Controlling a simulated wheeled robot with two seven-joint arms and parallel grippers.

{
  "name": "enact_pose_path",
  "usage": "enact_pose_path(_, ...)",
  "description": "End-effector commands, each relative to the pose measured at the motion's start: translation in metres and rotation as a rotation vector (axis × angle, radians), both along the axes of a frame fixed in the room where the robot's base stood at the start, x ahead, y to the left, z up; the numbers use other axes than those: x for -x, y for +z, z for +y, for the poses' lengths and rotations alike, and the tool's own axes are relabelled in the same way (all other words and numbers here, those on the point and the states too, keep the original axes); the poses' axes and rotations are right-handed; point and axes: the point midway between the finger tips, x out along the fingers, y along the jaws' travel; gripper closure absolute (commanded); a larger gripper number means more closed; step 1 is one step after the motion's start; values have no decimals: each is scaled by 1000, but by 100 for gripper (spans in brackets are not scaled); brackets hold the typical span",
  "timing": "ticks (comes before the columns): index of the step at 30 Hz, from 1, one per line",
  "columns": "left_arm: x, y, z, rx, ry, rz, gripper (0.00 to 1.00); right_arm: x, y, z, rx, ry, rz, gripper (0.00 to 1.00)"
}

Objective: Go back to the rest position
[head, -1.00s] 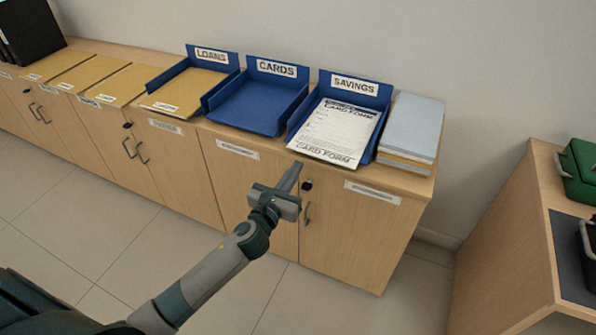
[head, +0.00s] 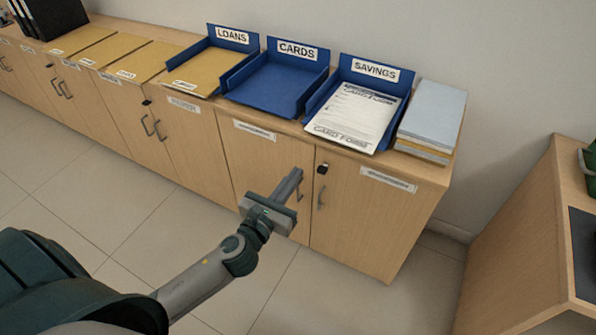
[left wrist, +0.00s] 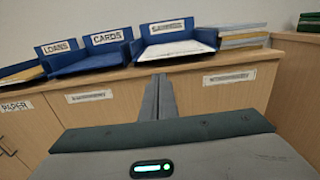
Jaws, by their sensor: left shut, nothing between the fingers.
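My left gripper (head: 290,184) is shut and empty. It is held in front of the cabinet doors, below the counter top and apart from the trays. In the left wrist view its closed fingers (left wrist: 157,97) point toward the counter's front edge, below the savings tray. My right gripper is in neither view.
On the wooden counter stand blue trays marked loans (head: 210,68), cards (head: 271,93) and savings (head: 318,102). A white card form (head: 353,117) lies in the savings tray. Stacked paper (head: 433,115) is beside it. Another wooden counter (head: 520,235) stands at right. Tiled floor lies between.

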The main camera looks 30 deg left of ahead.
Motion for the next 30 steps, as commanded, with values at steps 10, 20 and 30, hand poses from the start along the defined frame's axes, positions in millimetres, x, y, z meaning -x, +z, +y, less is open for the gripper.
enact_pose_path(10, 2, 0, 0, 0, 0, 0, 100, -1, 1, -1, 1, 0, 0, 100)
enact_pose_path(20, 2, -4, 0, 17, 1, 9, 100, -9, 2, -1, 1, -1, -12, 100)
enact_pose_path(30, 10, -97, 7, 476, 85, 218, 100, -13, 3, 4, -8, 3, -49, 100)
